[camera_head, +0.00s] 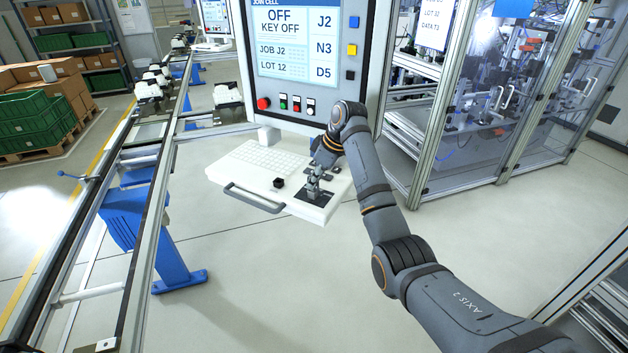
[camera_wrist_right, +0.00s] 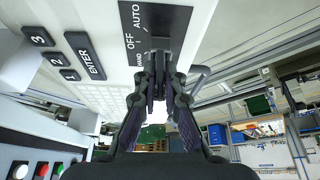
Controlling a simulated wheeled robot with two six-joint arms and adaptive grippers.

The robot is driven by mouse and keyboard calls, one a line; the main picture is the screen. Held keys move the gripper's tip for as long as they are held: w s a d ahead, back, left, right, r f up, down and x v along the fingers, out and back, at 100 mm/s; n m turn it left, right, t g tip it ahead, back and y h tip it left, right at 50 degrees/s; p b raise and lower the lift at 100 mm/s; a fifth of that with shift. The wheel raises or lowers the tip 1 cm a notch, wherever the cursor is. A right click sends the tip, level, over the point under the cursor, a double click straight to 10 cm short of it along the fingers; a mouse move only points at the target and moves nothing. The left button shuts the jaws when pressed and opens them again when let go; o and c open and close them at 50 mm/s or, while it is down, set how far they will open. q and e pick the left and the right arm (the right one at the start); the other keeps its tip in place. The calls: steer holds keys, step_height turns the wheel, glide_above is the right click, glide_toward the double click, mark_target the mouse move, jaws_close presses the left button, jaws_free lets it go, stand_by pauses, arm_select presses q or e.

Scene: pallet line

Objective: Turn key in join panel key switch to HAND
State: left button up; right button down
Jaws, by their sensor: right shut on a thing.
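The join panel's screen (camera_head: 287,38) reads OFF and KEY OFF in the head view. The black key switch plate (camera_head: 325,198) lies at the right end of the white keyboard shelf below it. In the wrist view the plate (camera_wrist_right: 175,18) carries the labels AUTO, OFF and HAND, with HAND partly covered by my fingers. My right gripper (camera_head: 315,186) points down at this plate. In the wrist view its fingertips (camera_wrist_right: 158,88) are shut on the key at the switch. The key is mostly hidden between the dark fingers, so its exact angle is unclear. My left gripper is not in view.
The white keyboard shelf (camera_head: 250,160) has a grey front handle (camera_head: 254,198) and a small black knob (camera_head: 279,183). Red, green, black and white controls (camera_head: 283,102) line the panel's lower edge. A conveyor (camera_head: 150,200) runs at left; a glazed machine cell (camera_head: 500,100) stands at right.

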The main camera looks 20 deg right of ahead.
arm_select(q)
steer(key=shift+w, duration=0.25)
arm_select(e)
steer(key=shift+n, duration=0.4)
steer(key=n+g, duration=0.1)
steer(key=n, duration=0.2)
steer(key=shift+w+y, duration=0.1)
steer(key=shift+y, duration=0.3)
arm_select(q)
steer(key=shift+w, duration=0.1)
arm_select(e)
steer(key=shift+n+g, duration=0.5)
steer(key=shift+n, duration=0.6)
steer(key=shift+n+g, duration=0.3)
steer(key=shift+n, duration=0.4)
steer(key=c, duration=1.9)
jaws_free()
steer(key=shift+n, duration=0.3)
steer(key=o, duration=0.5)
steer(key=shift+o, duration=0.5)
